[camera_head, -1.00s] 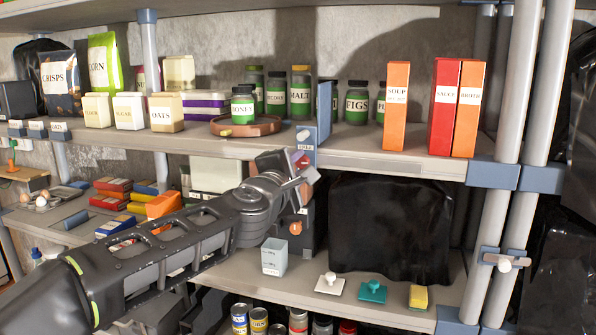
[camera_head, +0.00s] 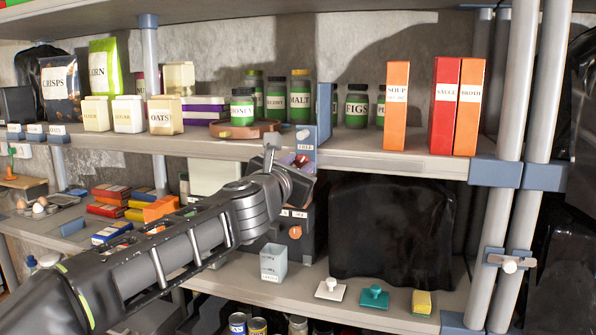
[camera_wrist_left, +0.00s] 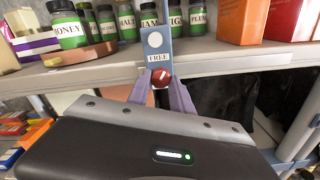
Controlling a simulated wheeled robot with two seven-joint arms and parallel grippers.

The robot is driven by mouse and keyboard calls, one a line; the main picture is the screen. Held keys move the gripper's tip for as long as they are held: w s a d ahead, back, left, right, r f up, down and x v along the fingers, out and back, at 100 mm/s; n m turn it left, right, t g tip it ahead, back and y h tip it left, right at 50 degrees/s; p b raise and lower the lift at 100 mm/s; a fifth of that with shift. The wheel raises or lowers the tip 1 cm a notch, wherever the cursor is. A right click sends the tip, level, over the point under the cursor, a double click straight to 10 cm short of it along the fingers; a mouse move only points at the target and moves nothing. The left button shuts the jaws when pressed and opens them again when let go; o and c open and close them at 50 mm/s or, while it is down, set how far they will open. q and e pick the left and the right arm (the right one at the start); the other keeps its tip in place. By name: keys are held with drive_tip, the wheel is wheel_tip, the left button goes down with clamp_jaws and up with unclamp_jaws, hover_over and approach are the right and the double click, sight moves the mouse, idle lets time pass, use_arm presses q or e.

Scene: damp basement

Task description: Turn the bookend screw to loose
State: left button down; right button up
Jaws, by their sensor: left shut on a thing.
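The blue bookend (camera_head: 325,118) stands upright at the front of the middle shelf, beside the jars. It also shows in the left wrist view (camera_wrist_left: 157,38), where its front plate has a pale disc and a label reading FREE. Its screw, a round red knob with a pale mark (camera_wrist_left: 161,78), sits just below that label at the shelf edge. My left gripper (camera_wrist_left: 163,86) is shut on the screw, with one purple finger on each side of it. In the head view my left gripper (camera_head: 288,162) reaches up to the shelf edge and partly hides the screw.
Jars, including honey (camera_head: 242,108) and figs (camera_head: 357,106), stand behind and beside the bookend. Orange and red cartons (camera_head: 445,106) stand to the right. Below are a grey cup (camera_head: 273,264), small knobbed plates and a yellow block (camera_head: 421,302). The shelf between soup and sauce cartons is clear.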

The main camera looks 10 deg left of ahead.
use_arm(q)
drive_tip(key=n+b, duration=0.2)
drive_tip(key=n, duration=0.4)
drive_tip(key=shift+d+f, duration=0.1)
drive_tip(key=shift+f, duration=0.05)
idle(0.5)
drive_tip(key=c, duration=1.1)
unclamp_jaws()
drive_tip(key=shift+s, duration=0.1)
drive_tip(key=s, duration=0.7)
drive_tip(key=shift+s+a+b, duration=0.25)
drive_tip(key=shift+s+b, duration=0.05)
drive_tip(key=shift+b, duration=0.05)
